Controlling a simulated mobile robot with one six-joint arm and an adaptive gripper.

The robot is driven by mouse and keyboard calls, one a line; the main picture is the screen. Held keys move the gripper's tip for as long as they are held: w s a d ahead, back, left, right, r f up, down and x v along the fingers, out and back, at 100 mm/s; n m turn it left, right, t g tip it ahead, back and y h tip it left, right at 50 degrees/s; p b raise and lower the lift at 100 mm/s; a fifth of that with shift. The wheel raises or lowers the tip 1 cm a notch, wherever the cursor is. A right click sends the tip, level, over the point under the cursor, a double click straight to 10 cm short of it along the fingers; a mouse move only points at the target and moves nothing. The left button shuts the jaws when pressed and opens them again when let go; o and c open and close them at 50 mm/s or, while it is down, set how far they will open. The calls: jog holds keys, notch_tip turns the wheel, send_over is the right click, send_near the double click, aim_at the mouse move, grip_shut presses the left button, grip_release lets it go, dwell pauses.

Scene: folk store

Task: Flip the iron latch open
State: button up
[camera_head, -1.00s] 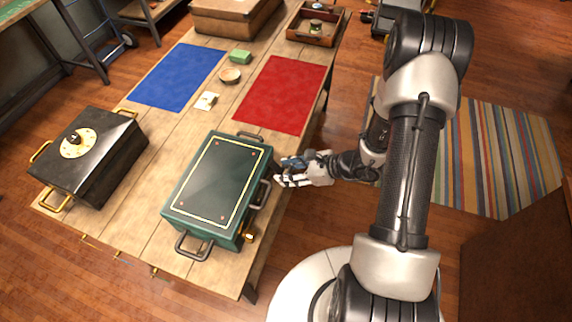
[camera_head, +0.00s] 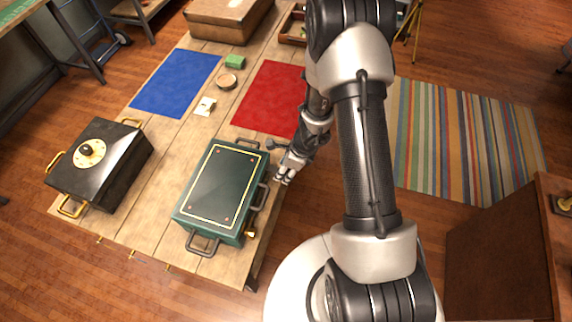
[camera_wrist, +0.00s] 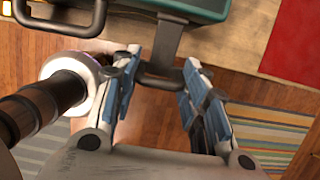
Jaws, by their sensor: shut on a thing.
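The green chest (camera_head: 222,190) has a yellow-lined lid and stands shut on the wooden table. Its dark iron latch (camera_wrist: 166,45) is a strap with a loop end and sticks outward from the chest's near edge in the wrist view. The latch is too small there to make out clearly.
Dark handles stick out from the chest, one (camera_wrist: 75,20) just left of my fingers. A black safe (camera_head: 115,165) stands to the left. The red mat (camera_head: 268,98) and blue mat (camera_head: 177,82) lie beyond.

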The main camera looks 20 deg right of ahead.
jog(key=shift+s+a+r+p, duration=0.15)
jog(key=shift+r+p, duration=0.2)
jog(key=shift+p, duration=0.7)
jog(key=h+p, duration=0.1)
jog(key=p, duration=0.2)
jog(key=shift+r+g, duration=0.25)
jog(key=shift+g, duration=0.15)
jog(key=p, duration=0.5)
jog(key=shift+w+r, duration=0.2)
jog(key=h+p, duration=0.1)
jog(key=p, duration=0.2)
jog(key=shift+g, duration=0.3)
jog(key=shift+f+p, duration=0.15)
jog(key=shift+p, duration=1)
